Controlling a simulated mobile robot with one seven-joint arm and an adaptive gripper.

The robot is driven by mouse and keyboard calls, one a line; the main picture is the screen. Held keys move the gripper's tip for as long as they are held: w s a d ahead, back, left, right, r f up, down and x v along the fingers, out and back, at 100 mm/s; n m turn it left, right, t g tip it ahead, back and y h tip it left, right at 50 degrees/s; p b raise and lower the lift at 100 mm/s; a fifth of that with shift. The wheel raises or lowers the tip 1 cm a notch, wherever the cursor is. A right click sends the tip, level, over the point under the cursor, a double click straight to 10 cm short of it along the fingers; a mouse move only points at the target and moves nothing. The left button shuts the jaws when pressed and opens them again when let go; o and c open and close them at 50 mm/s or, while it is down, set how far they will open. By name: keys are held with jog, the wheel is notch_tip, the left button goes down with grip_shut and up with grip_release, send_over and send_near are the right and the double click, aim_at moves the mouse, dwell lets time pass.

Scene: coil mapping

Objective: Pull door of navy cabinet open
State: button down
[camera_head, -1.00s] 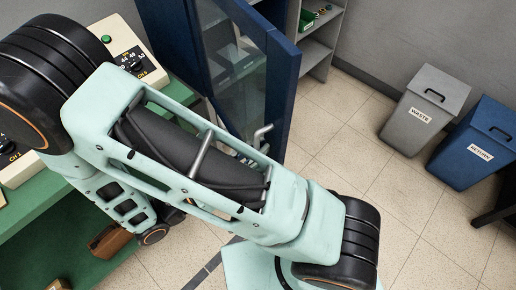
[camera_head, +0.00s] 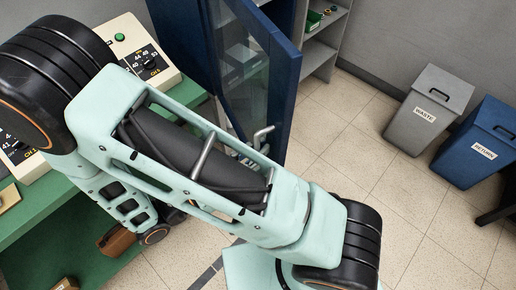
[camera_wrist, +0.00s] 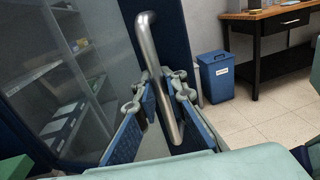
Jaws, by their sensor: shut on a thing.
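The navy cabinet (camera_head: 172,45) stands at the upper middle of the head view. Its navy door (camera_head: 284,85) has a glass pane (camera_head: 240,75) and appears to stand at an angle to the body; how wide its gap is I cannot tell. The bent silver handle (camera_head: 263,134) is on the door near its free edge. It fills the middle of the wrist view (camera_wrist: 150,50). My gripper (camera_wrist: 160,85) is shut on the handle, with a blue-padded finger on either side of it. In the head view my arm hides most of the gripper.
A green bench (camera_head: 50,215) with control boxes (camera_head: 140,50) is at the left. A grey waste bin (camera_head: 425,108) and a blue return bin (camera_head: 475,145) stand at the right wall. The tiled floor (camera_head: 345,150) between door and bins is clear. A grey shelf (camera_head: 325,45) stands behind.

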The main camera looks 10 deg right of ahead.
jog(key=c, duration=2)
grip_release()
jog(key=v, duration=1.2)
